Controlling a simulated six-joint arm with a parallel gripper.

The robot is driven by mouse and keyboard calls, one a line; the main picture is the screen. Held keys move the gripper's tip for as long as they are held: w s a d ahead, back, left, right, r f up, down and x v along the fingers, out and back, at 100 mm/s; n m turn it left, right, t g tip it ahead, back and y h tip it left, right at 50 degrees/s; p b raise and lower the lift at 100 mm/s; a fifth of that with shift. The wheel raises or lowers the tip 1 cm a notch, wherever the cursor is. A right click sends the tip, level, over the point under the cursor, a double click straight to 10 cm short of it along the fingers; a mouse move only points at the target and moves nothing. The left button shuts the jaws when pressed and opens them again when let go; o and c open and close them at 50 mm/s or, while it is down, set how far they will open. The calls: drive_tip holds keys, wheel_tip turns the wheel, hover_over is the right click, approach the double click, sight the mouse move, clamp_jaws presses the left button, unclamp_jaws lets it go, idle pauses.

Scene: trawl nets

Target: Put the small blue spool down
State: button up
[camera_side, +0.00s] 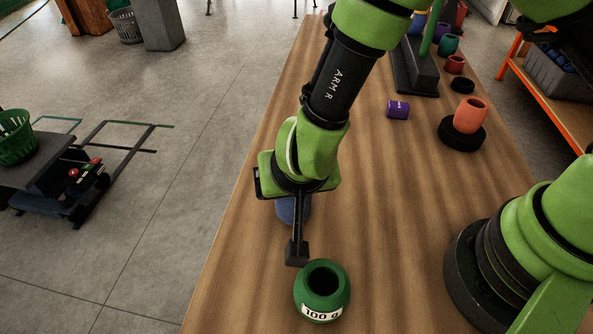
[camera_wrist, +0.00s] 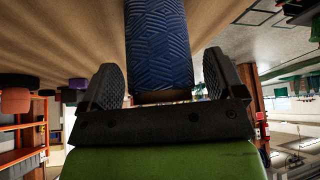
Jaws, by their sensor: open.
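The small blue spool (camera_side: 291,209) shows partly behind my gripper in the side view, over the wooden table (camera_side: 232,262). Its base is hidden there. In the wrist view the spool (camera_wrist: 158,45) is a blue textured cylinder between the two dark finger pads. My gripper (camera_wrist: 164,82) is open, with a gap between the spool and each pad. In the side view my gripper (camera_side: 296,248) points down and one dark finger hides the other.
A green round weight marked 100 g (camera_side: 322,294) stands just in front of my gripper. To the right are a purple spool (camera_side: 398,109) lying on its side and an orange cup (camera_side: 470,115) on a black disc (camera_side: 460,138). The table between is clear.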

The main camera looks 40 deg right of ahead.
drive_tip(key=v, duration=1.2)
drive_tip(key=w+d+r+t+y, duration=0.2)
drive_tip(key=d+r+y, duration=0.15)
drive_tip(key=r, duration=0.55)
drive_tip(key=w+d+r+t+y, duration=0.2)
drive_tip(key=r+y, duration=0.3)
drive_tip(key=r, duration=0.3)
drive_tip(key=s+d+f+g+h, duration=0.2)
drive_tip(key=s+d+h, duration=0.2)
drive_tip(key=s+d, duration=0.8)
drive_tip(key=shift+s+n, duration=0.4)
drive_tip(key=shift+s, duration=0.15)
